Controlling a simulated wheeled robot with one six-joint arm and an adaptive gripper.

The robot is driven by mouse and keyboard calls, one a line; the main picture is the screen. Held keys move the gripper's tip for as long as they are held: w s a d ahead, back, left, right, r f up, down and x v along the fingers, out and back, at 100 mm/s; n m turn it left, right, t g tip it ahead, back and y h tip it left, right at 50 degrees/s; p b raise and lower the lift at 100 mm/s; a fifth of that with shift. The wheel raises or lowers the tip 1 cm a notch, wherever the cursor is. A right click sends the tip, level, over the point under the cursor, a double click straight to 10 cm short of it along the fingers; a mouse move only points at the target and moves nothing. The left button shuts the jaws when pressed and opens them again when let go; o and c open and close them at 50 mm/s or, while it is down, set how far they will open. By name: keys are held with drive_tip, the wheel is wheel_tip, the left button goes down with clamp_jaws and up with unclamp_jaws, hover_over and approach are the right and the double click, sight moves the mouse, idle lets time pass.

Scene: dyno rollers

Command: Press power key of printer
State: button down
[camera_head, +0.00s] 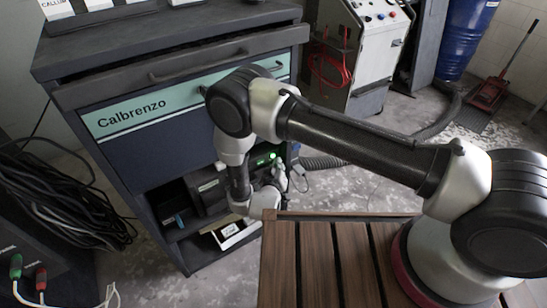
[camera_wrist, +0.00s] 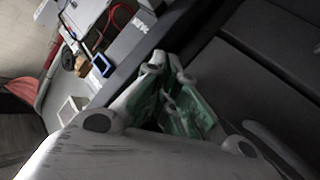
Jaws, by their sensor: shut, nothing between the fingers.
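The printer (camera_head: 207,192) appears to be the dark box on the open lower shelf of the Calbrenzo cabinet. I cannot make out the power key itself. Dark panels fill the right of that view, close to the fingers. In the head view my arm reaches down in front of the shelf and hides part of the printer. I cannot tell whether the fingertips touch anything.
The cabinet (camera_head: 165,140) has a drawer above the shelf. A white paper or tray (camera_head: 231,232) sticks out below the printer. A slatted wooden surface (camera_head: 330,265) lies under my arm. Black cables (camera_head: 70,205) hang at left. A grey machine (camera_head: 365,45) stands behind.

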drive_tip(key=s+d, duration=0.2)
drive_tip(key=s, duration=0.1)
drive_tip(key=s+d, duration=0.1)
drive_tip(key=s, duration=0.1)
drive_tip(key=shift+d, duration=0.1)
drive_tip(key=shift+w, duration=0.1)
idle(0.4)
